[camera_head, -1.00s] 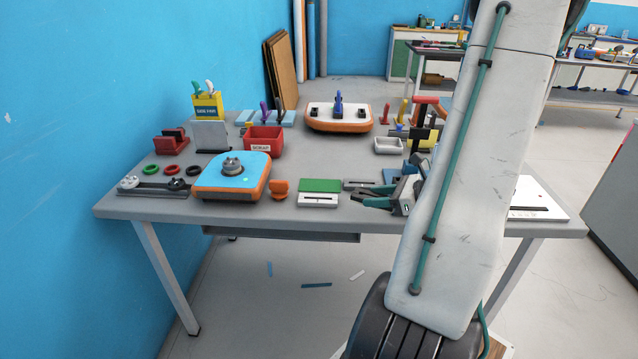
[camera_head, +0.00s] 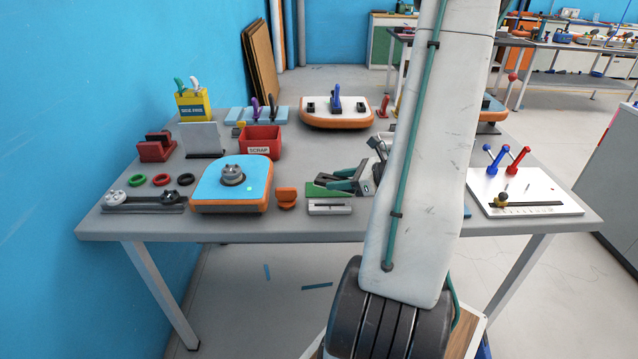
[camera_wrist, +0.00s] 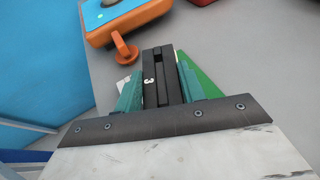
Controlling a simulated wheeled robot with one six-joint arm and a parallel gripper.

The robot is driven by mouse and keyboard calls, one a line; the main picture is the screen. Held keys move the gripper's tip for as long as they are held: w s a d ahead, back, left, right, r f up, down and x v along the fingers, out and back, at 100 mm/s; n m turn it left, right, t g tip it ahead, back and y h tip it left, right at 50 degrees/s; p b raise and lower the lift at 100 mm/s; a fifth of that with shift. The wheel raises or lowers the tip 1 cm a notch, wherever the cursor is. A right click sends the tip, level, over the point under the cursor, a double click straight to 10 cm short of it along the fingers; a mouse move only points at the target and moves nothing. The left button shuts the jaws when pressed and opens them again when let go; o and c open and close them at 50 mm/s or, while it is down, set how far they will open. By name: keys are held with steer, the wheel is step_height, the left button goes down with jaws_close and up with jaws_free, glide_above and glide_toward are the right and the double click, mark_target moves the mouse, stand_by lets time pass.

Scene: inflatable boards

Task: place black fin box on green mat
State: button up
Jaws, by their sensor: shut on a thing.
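My gripper (camera_head: 346,182) is shut on the black fin box (camera_wrist: 157,85), a long dark piece with a slot and a white mark. In the head view the box (camera_head: 326,178) shows as a dark shape between the teal fingers. The green mat (camera_head: 314,191) lies near the table's front edge, partly hidden under the gripper and box. In the wrist view a green strip of the mat (camera_wrist: 208,88) shows right of the fingers. The box is over or on the mat; I cannot tell whether it touches.
A white slotted piece (camera_head: 330,208) lies just in front of the mat. An orange piece (camera_head: 287,198) and a blue-topped orange board (camera_head: 215,180) stand to its left. A red scrap bin (camera_head: 261,140) is behind. A white panel with levers (camera_head: 527,195) is at right.

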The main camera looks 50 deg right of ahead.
mark_target(320, 173)
steer(key=w, duration=0.6)
steer(key=shift+f, duration=0.3)
steer(key=shift+w+f, duration=0.2)
steer(key=shift+w, duration=0.2)
steer(key=shift+s+f, duration=0.1)
steer(key=shift+f, duration=1.5)
steer(key=shift+f, duration=0.15)
steer(key=o, duration=1)
